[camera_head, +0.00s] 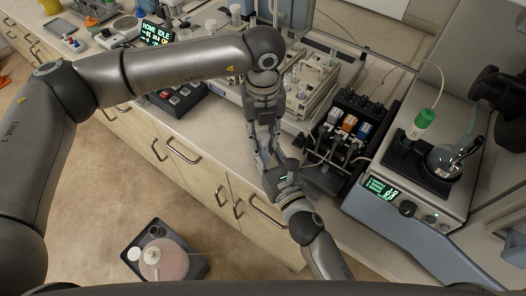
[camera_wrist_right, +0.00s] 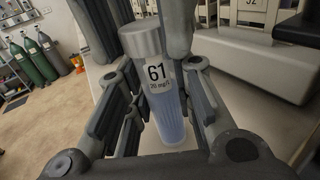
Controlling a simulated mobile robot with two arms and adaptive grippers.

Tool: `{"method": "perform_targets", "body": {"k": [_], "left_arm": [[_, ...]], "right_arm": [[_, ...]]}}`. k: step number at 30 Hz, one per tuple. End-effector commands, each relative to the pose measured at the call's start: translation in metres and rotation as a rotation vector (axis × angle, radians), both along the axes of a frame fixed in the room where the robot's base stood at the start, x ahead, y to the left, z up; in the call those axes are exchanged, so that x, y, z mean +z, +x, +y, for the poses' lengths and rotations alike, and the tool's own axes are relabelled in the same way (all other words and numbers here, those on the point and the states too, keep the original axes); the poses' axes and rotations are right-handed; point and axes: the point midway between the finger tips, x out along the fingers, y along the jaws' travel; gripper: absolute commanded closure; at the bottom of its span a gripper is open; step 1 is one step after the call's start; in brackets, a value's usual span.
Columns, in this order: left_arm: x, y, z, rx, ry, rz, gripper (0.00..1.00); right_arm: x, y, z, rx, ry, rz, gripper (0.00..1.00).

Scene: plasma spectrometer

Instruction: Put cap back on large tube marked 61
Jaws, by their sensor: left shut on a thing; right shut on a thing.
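The clear tube marked 61 (camera_wrist_right: 165,115), with bluish liquid, stands between the fingers of my right gripper (camera_wrist_right: 160,118) in the right wrist view. A grey cap (camera_wrist_right: 141,42) is at its top, in line with it; I cannot tell whether it is fully seated. The dark fingers of my left gripper (camera_wrist_right: 148,20) come from above on both sides of the cap. In the head view my left gripper (camera_head: 266,156) points down and meets my right gripper (camera_head: 272,168) in front of the bench; the tube and cap are hidden there.
Tube racks (camera_head: 308,88) and a dark pump with coloured blocks (camera_head: 350,124) stand close behind on the bench. A keypad box (camera_head: 178,97) is at the left.

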Motion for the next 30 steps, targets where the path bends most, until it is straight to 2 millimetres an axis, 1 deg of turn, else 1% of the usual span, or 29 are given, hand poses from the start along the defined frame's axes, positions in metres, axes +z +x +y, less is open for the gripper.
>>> {"method": "perform_targets", "body": {"k": [2,5,8,30], "left_arm": [[0.0002,0.0,0.0,-0.003,0.0,0.0,0.99],[0.0001,0.0,0.0001,-0.052,0.0,0.0,0.99],[0.0,0.0001,0.0001,-0.182,0.001,0.0,0.99],[-0.0008,0.0002,0.0003,-1.552,0.001,0.001,0.99]], "right_arm": [[0.0003,0.0002,-0.0001,0.0,0.0,-0.001,1.0],[0.0003,0.0002,-0.0001,0.0,0.0,0.0,1.0],[0.0002,0.0002,-0.0001,0.0,0.0,0.0,1.0],[0.0002,0.0002,-0.0004,-0.001,0.0,0.0,1.0]]}}
